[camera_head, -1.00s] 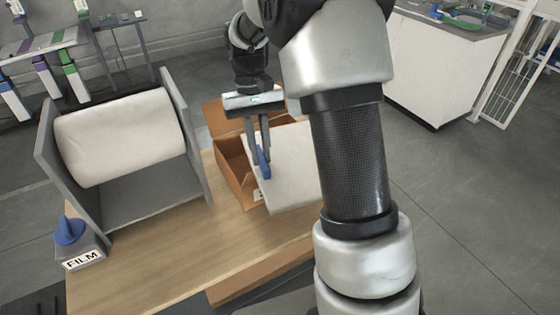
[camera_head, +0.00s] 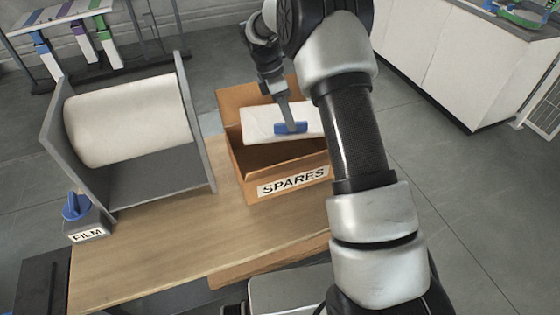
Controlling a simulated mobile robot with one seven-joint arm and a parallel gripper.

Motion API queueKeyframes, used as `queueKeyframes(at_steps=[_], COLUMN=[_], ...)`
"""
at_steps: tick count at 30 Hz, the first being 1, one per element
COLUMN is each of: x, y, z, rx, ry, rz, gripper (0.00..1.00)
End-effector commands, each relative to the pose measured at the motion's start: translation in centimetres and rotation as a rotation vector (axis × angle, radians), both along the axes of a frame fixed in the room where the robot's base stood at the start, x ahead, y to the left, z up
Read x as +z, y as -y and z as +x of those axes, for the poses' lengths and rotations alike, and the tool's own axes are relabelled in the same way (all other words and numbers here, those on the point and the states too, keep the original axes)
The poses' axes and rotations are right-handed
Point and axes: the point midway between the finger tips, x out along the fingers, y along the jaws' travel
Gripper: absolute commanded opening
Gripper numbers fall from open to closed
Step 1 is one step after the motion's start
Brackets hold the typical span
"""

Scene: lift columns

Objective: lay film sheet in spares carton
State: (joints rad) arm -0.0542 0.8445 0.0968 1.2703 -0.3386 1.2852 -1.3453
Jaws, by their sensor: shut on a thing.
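The white film sheet (camera_head: 264,122) is over the open mouth of the brown spares carton (camera_head: 246,178), which has a "SPARES" label on its front. My gripper (camera_head: 290,128) is shut on the sheet at a blue piece (camera_head: 292,128) on its near part. The sheet looks held above the carton's inside, with its left end near the left wall. My arm hides the sheet's right end and the carton's right side. I cannot tell whether the sheet touches the carton walls.
A large white film roll (camera_head: 130,122) sits in a grey stand (camera_head: 197,140) to the left. A blue-knobbed block labelled "FILM" (camera_head: 88,228) stands before it. The wooden table (camera_head: 190,235) is bare in front of the carton.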

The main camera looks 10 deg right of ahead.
Motion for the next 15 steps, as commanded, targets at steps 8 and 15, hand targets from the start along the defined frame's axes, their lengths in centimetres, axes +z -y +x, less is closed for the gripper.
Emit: queueKeyframes(at_steps=[8, 15], x=[-7.6, -11.2], y=[-0.1, -0.1], z=[1.1, 1.0], rx=[0.184, 0.19], ry=[-0.041, -0.045], rz=[0.008, 0.008], gripper=[0.0, 0.0])
